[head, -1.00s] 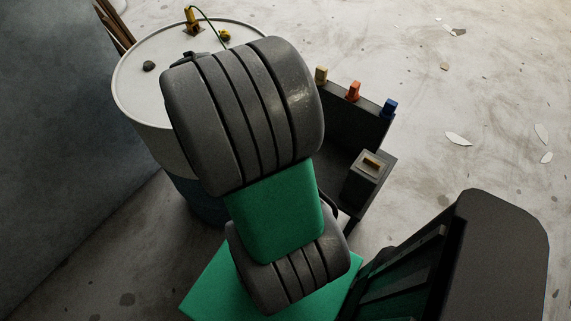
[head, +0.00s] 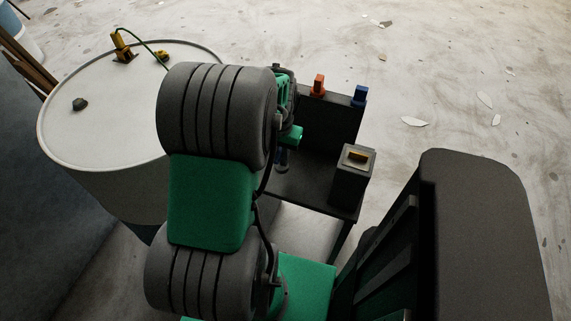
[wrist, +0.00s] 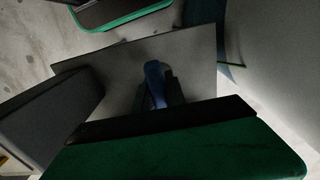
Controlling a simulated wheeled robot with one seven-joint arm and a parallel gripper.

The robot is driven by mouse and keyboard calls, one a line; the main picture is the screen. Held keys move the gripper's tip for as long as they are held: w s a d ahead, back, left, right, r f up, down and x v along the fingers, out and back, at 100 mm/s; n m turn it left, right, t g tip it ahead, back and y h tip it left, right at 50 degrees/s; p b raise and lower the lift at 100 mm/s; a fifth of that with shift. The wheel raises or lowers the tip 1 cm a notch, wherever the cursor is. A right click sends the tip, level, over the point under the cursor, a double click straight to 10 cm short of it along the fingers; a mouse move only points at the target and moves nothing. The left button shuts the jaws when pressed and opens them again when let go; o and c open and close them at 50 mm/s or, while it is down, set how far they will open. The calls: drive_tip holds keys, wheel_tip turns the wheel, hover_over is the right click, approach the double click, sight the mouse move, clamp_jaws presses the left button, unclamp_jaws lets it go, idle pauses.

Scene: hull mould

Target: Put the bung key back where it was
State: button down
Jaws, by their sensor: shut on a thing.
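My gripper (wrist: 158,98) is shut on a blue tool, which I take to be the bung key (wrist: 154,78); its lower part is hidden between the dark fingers. In the head view the gripper (head: 283,150) hangs over the dark tray of a small stand (head: 300,188), with a bit of blue below it. My arm hides most of it. Whether the key touches the tray I cannot tell. An orange-red tab (head: 319,85) and a blue tab (head: 361,95) stand along the stand's back panel (head: 330,122).
A dark square post (head: 353,180) with a yellowish piece in its top stands at the tray's right corner. It also shows in the wrist view (wrist: 50,115).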

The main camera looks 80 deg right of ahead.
drive_tip(key=shift+s+d+f, duration=0.25)
drive_tip(key=shift+d+f, duration=0.15)
drive_tip(key=shift+f, duration=0.1)
drive_tip(key=shift+s+d+f, duration=0.2)
drive_tip(key=shift+d+f, duration=0.2)
drive_tip(key=shift+f, duration=0.1)
drive_tip(key=shift+s+d+f, duration=0.1)
drive_tip(key=shift+d+f, duration=0.1)
drive_tip(key=shift+f, duration=1.55)
drive_tip(key=shift+f+b, duration=0.2)
drive_tip(key=shift+b, duration=0.15)
drive_tip(key=c, duration=1.4)
unclamp_jaws()
drive_tip(key=shift+o, duration=0.2)
drive_tip(key=shift+r, duration=0.1)
wheel_tip(320, 180, up, 12)
drive_tip(key=shift+r+p, duration=0.1)
drive_tip(key=shift+p, duration=0.45)
